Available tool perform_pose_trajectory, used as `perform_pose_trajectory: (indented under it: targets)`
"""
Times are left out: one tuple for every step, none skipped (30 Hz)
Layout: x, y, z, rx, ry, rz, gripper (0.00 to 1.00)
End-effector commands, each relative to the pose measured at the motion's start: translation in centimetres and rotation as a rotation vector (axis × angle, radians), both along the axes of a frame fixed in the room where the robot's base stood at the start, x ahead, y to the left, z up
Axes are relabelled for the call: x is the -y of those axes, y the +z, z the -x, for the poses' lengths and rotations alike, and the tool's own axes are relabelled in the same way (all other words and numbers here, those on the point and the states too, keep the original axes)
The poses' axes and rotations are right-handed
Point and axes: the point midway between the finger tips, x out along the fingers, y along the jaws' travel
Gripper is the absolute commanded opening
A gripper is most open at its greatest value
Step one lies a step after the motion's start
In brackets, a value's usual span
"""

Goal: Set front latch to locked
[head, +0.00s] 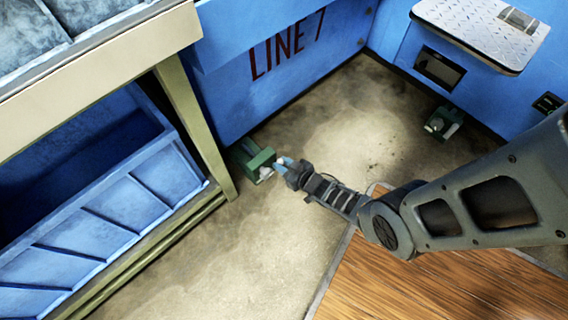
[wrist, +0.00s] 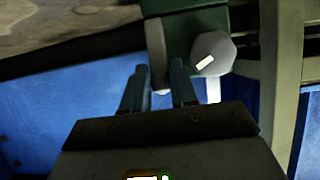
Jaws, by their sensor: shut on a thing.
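A small green latch box (head: 257,163) sits low by the blue wall, beside the leg of the bench, in the head view. My gripper (head: 281,163) reaches its right side. In the wrist view, the green body (wrist: 185,25) is at the top, with a pale grey lever (wrist: 155,45) hanging from it. My gripper (wrist: 160,80) has its two blue-grey fingers either side of the lever's lower end and is shut on it. A round pale knob (wrist: 213,53) with a white mark is just right of the fingers. The lever's exact setting is hard to tell.
A second green box (head: 442,122) sits by the right blue wall. A bench leg (head: 197,125) and a blue bin (head: 110,200) stand close left of my gripper. A metal ledge (head: 480,35) juts out at the upper right. The middle floor is clear.

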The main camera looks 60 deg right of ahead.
Motion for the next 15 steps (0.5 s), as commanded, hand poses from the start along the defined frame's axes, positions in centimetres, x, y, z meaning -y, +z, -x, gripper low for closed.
perform_pose_trajectory:
  targets:
    - [0.0, 0.7, -0.2, -0.029, 0.004, -0.005, 0.00]
    - [0.0, 0.8, -0.3, -0.045, 0.005, -0.010, 0.00]
    - [0.1, 1.0, -0.5, -0.067, 0.005, -0.016, 0.00]
    - [0.1, 1.0, -0.6, -0.084, 0.004, -0.020, 0.00]
    - [0.1, 1.0, -0.7, -0.101, 0.005, -0.026, 0.00]
    - [0.2, 1.1, -0.8, -0.121, 0.005, -0.031, 0.00]
    - [0.2, 1.1, -0.9, -0.136, 0.005, -0.036, 0.00]
    - [0.3, 1.1, -0.9, -0.150, 0.004, -0.039, 0.00]
    - [0.3, 1.1, -1.0, -0.165, 0.003, -0.044, 0.00]
    - [0.3, 1.1, -1.1, -0.176, 0.003, -0.047, 0.00]
    - [0.3, 1.0, -1.1, -0.184, 0.002, -0.050, 0.00]
    - [0.3, 1.0, -1.1, -0.192, 0.001, -0.052, 0.00]
    - [0.4, 1.0, -1.2, -0.197, 0.000, -0.054, 0.00]
    - [0.4, 0.9, -1.2, -0.201, 0.000, -0.055, 0.00]
    - [0.4, 0.9, -1.2, -0.204, 0.000, -0.056, 0.00]
